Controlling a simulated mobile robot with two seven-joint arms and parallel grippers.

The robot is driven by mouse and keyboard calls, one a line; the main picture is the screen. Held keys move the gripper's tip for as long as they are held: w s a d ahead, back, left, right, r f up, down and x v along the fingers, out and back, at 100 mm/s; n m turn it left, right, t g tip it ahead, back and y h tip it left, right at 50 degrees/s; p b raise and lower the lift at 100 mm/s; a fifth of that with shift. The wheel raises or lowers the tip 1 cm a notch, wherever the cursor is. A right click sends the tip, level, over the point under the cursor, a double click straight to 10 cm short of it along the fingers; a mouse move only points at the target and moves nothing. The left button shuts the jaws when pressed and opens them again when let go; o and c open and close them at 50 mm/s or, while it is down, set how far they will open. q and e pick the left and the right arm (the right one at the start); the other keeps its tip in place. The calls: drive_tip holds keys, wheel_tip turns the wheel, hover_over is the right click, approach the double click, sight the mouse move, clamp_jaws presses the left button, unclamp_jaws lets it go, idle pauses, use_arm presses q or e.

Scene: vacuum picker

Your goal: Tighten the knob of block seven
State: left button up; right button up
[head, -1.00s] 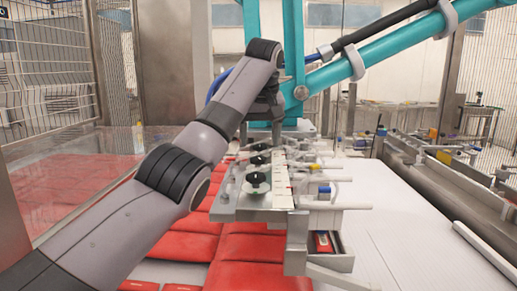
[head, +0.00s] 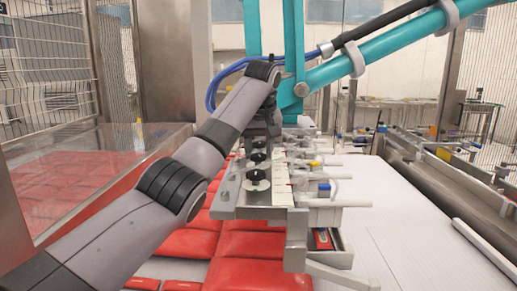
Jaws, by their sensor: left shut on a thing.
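The vacuum picker's block row (head: 270,198) runs away from me in the middle of the head view, with black knobs on pale round discs. The nearest knob (head: 257,176) and the one behind it (head: 257,157) stand free. My left gripper (head: 259,138) points down over the row beyond these two. It is shut on a knob farther back, mostly hidden by the gripper and wrist. I cannot read any block numbers. My right gripper is not in view.
A teal beam (head: 375,58) with a black hose and blue tubes passes close behind my left wrist. Red packs (head: 245,262) lie below the row. A white surface (head: 395,220) to the right is mostly clear. A wire mesh guard (head: 50,70) stands at left.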

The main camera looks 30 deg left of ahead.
use_arm(q)
drive_tip(key=shift+s+a+m+t+h, duration=0.15)
drive_tip(key=shift+m+h, duration=0.25)
drive_tip(key=shift+m, duration=0.75)
drive_tip(key=shift+w+m+t+h, duration=0.1)
drive_tip(key=shift+m+t+h, duration=0.25)
drive_tip(key=shift+m, duration=0.8)
drive_tip(key=o, duration=1.1)
drive_tip(key=shift+c, duration=0.2)
drive_tip(key=shift+r, duration=0.1)
drive_tip(key=a+v, duration=0.1)
drive_tip(key=v, duration=0.6)
drive_tip(key=shift+d+b, duration=0.45)
drive_tip(key=shift+d, duration=0.05)
